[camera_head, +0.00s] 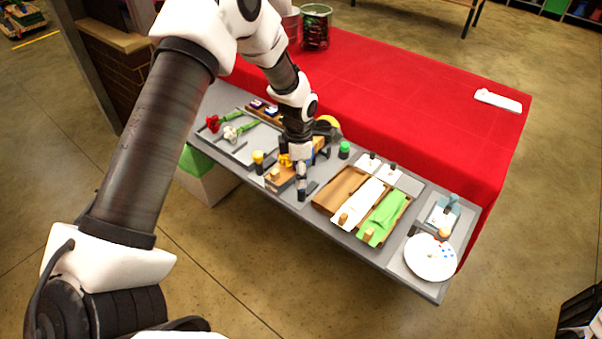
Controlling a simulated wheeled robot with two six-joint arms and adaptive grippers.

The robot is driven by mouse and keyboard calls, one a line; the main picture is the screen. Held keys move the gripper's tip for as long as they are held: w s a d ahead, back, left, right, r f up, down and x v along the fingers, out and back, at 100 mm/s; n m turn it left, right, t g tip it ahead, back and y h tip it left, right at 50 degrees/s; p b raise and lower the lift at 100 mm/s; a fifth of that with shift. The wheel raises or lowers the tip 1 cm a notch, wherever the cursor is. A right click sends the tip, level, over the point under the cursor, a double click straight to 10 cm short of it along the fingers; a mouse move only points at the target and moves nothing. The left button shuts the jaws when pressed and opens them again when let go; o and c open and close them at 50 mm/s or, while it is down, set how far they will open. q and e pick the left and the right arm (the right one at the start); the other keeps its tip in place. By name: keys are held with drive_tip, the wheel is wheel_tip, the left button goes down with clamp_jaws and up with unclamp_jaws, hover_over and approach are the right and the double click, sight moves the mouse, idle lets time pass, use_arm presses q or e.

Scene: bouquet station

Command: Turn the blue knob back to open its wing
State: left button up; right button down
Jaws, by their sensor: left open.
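My left gripper (300,184) reaches down over a small wooden fixture (280,178) on the grey bench. Its fingers are open and point down at the fixture's right end. I cannot make out the blue knob; the gripper and wrist cover part of the fixture, and the detail there is too small to tell. The wing's position cannot be told either. A yellow knob (258,157) stands upright just left of the fixture. A green knob (344,148) stands to the right of my wrist, apart from it. My right gripper is not in view.
Red and white flowers (229,132) lie at the bench's left. A wooden tray (338,189) with white and green cloths (384,218) is right of the gripper. A round white plate (430,262) is at the right end. A red-covered table (430,105) stands behind.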

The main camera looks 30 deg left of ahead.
use_arm(q)
drive_tip(key=f, duration=0.1)
drive_tip(key=w+f, duration=0.2)
drive_tip(key=f, duration=0.1)
drive_tip(key=shift+s+r, duration=0.15)
drive_tip(key=shift+s, duration=0.1)
drive_tip(key=shift+s+r, duration=0.2)
drive_tip(key=shift+s, duration=0.05)
drive_tip(key=c, duration=0.6)
drive_tip(key=shift+s, duration=0.1)
drive_tip(key=c, duration=0.5)
drive_tip(key=shift+f, duration=0.1)
clamp_jaws()
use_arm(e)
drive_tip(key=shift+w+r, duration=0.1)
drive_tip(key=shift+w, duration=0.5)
